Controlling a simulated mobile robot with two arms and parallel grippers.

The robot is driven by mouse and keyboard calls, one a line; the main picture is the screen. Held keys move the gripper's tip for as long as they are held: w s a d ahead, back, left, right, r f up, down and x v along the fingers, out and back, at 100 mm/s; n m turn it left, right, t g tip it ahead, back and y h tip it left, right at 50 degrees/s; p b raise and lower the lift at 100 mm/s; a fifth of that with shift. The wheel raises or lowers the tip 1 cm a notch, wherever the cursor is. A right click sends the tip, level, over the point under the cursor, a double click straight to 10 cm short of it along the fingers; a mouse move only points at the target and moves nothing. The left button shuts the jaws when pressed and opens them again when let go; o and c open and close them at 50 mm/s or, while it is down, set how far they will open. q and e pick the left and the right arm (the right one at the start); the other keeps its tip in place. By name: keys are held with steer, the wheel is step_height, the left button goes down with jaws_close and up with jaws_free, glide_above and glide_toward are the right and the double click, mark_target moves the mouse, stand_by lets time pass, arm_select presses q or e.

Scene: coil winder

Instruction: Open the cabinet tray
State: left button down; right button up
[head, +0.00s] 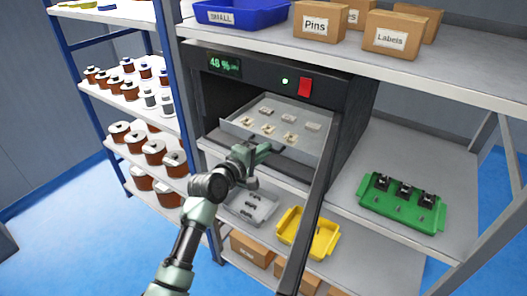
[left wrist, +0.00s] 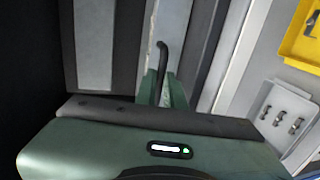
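The dark cabinet (head: 225,87) stands on the middle shelf with its front open. Its grey metal tray (head: 312,140) shows inside the opening and carries several small pale parts. My left gripper (head: 262,154) is at the tray's front edge. In the left wrist view, its green fingers (left wrist: 165,88) are close together around a thin black handle (left wrist: 163,60), and they look shut on it. The contact itself is partly hidden. My right gripper is in neither view.
The cabinet's open door (head: 318,205) stands out to the right of my gripper. A grey bin (head: 268,210) and a yellow bin (head: 293,222) lie below. A green tray (head: 377,204) sits to the right. Spools (head: 153,150) fill the left rack.

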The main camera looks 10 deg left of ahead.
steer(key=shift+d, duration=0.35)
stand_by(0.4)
arm_select(q)
steer(key=shift+s+a, duration=0.1)
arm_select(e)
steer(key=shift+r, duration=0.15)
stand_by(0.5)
